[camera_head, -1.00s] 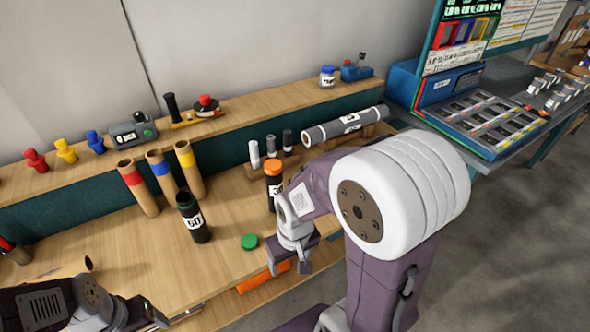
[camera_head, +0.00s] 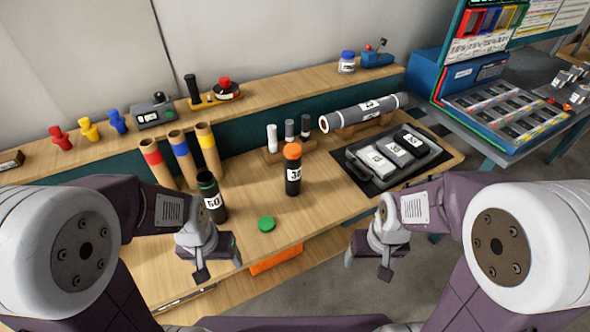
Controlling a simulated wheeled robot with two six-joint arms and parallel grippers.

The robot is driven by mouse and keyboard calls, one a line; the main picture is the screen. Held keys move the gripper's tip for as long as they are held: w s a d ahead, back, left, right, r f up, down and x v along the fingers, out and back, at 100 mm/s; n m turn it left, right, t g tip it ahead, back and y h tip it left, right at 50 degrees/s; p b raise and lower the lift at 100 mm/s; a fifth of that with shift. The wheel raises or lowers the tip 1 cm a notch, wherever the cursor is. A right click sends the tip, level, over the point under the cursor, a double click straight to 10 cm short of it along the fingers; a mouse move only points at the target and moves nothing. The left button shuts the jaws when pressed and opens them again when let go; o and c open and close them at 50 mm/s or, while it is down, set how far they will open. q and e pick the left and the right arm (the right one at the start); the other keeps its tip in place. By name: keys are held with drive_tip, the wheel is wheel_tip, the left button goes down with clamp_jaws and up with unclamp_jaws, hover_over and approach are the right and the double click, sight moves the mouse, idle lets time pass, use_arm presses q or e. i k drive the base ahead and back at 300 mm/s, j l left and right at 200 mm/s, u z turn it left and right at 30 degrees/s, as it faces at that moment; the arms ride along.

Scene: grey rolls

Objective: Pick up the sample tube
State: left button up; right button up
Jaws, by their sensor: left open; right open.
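Several tubes could be the sample tube; I cannot tell which. A black tube with an orange cap (camera_head: 293,170) stands upright mid-table. A black tube labelled 50 (camera_head: 211,198) stands open to its left, with a green cap (camera_head: 266,224) lying nearby. Small tubes, one white (camera_head: 271,138), stand in a wooden rack (camera_head: 275,155) behind. A large grey roll (camera_head: 362,112) lies on a wooden cradle. My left gripper (camera_head: 215,262) is open and empty at the table's front edge, below the 50 tube. My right gripper (camera_head: 370,262) is open and empty, in front of the table.
Three cardboard tubes (camera_head: 182,158) with red, blue and yellow bands lean at the left back. A grey case (camera_head: 393,157) with labelled items lies at the right on a black mat. A raised shelf (camera_head: 260,98) with pegs and devices runs along the back. An orange thing (camera_head: 275,260) sits below the table.

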sight(293, 167)
drive_tip(key=k+l+u, duration=0.1)
drive_tip(key=u, duration=1.25)
drive_tip(key=l, duration=0.3)
drive_tip(key=i+l, duration=0.15)
drive_tip(key=l, duration=0.15)
